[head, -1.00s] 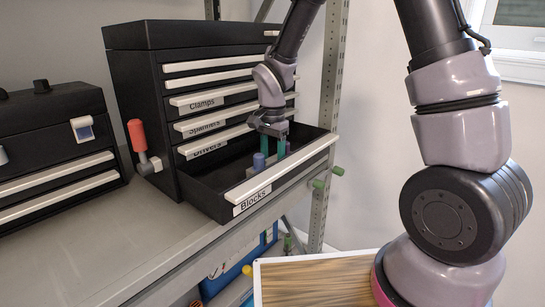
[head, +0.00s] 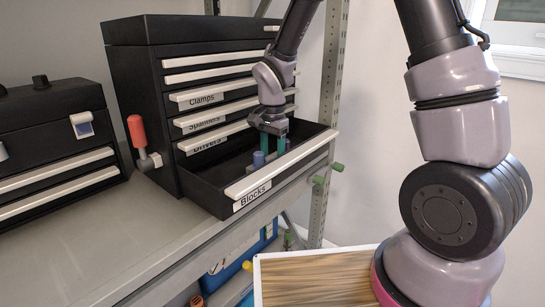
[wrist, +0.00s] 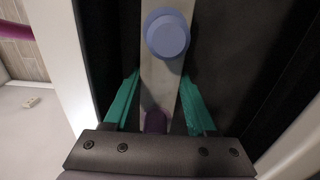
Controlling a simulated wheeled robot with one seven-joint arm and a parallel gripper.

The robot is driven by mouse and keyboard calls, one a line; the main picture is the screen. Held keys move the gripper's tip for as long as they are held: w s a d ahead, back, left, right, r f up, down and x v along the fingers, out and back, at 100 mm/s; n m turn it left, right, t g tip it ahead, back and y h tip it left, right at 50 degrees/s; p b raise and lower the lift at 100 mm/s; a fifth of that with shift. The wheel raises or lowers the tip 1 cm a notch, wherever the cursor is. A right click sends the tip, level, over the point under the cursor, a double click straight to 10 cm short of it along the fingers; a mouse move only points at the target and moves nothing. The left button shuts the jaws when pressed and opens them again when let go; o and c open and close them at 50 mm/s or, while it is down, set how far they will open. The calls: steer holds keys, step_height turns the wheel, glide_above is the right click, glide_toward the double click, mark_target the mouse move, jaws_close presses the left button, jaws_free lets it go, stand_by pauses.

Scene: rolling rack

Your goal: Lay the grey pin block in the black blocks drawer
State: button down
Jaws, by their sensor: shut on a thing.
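The black blocks drawer (head: 208,187) is pulled out at the bottom of the black tool chest, with a white front edge labelled "Blocks". My gripper (head: 268,150) reaches down into it from above. In the wrist view, its green fingers are shut on the grey pin block (wrist: 159,88), one on each side of the narrow bar. A blue pin (wrist: 167,34) stands on the bar, and a purple pin (wrist: 156,121) shows close to the gripper body. The block is inside the drawer walls; I cannot tell whether it touches the floor. The drawer front hides its lower part in the head view.
Closed drawers labelled Clamps, Spanners and Drivers sit above. A red-handled tool (head: 137,132) stands left of the chest. Another black case (head: 50,130) is at the far left. A rack post (head: 329,110) rises close on the right. The shelf front (head: 100,240) is clear.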

steer(key=shift+f, duration=0.25)
steer(key=shift+c, duration=0.6)
jaws_free()
step_height(320, 180, up, 10)
steer(key=shift+r, duration=0.4)
